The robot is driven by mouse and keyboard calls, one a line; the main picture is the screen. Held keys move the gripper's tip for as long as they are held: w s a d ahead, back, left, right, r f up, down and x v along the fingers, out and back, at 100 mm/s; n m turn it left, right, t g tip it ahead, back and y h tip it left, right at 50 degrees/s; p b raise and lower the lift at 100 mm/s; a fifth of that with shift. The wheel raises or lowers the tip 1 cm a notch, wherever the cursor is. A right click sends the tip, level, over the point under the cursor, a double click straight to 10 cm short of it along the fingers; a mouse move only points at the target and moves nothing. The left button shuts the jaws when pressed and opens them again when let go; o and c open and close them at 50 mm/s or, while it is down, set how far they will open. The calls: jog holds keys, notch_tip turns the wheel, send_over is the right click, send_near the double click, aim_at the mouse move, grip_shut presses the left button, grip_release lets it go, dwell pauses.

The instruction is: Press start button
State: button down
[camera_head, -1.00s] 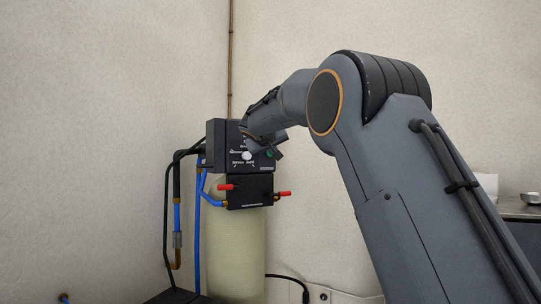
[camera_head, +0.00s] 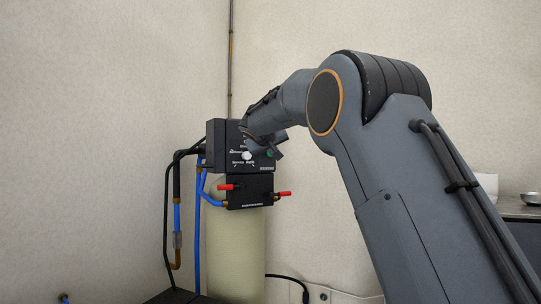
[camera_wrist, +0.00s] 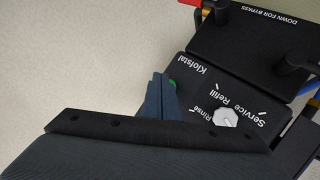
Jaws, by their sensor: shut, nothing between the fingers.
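The black control box (camera_head: 217,140) sits on top of a pale tank against the wall corner. Its front has a white knob (camera_head: 247,156) with printed labels and a small green button (camera_head: 270,154). The white knob (camera_wrist: 225,118) is to the right, among the labels Rinse, Refill and Service. My gripper is shut and empty, close to the box's face. I cannot tell whether the fingertips touch the button.
Below the box is a black bypass block (camera_head: 250,191) with two red handles (camera_head: 285,194). Blue and black hoses (camera_head: 198,230) run down at its left. The pale tank (camera_head: 235,250) stands beneath. A metal counter (camera_head: 515,209) is at the far right.

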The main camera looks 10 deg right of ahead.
jog(key=shift+w+a, duration=0.15)
jog(key=shift+w, duration=0.2)
jog(key=shift+w+a, duration=0.15)
jog(key=shift+w, duration=0.3)
dwell(0.9)
jog(key=shift+s+d+b, duration=0.3)
jog(key=shift+s+b, duration=0.5)
jog(key=shift+b, duration=0.2)
jog(key=shift+s, duration=0.1)
jog(key=shift+s+d+b, duration=0.3)
jog(key=shift+s+b, duration=0.4)
jog(key=shift+s, duration=0.05)
jog(key=shift+s+d+b, duration=0.3)
jog(key=shift+s+b, duration=0.4)
jog(key=shift+s, duration=0.05)
jog(key=shift+s+d+b, duration=0.3)
jog(key=shift+s+b, duration=0.4)
jog(key=shift+s, duration=0.05)
